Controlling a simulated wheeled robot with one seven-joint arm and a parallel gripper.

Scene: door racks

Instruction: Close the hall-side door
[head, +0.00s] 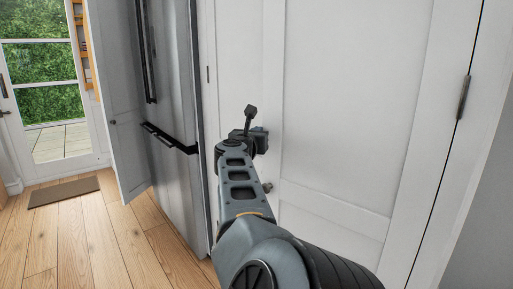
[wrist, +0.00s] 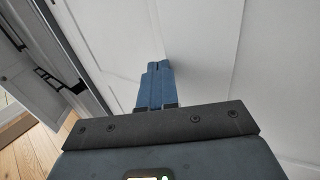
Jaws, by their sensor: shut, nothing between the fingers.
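A white panelled door (head: 345,110) fills the right of the head view, with a dark hinge (head: 462,97) on its right edge. A small round knob (head: 267,187) shows low near its left side, beside my arm. The door stands nearly in line with the white panel (head: 235,60) to its left; I cannot tell whether a gap remains. No label shows which door is hall-side. My gripper (head: 262,140) is in front of the door, partly hidden by my wrist. In the wrist view its blue fingers (wrist: 155,82) are together and empty, pointing at the white door surface (wrist: 215,45); contact is unclear.
A steel fridge (head: 172,90) with dark handles stands left of the white panels. Left of it a white cabinet door (head: 120,120) stands out into the room. A glazed door (head: 55,100) and brown mat (head: 64,192) are at the far left. The wooden floor (head: 110,240) is clear.

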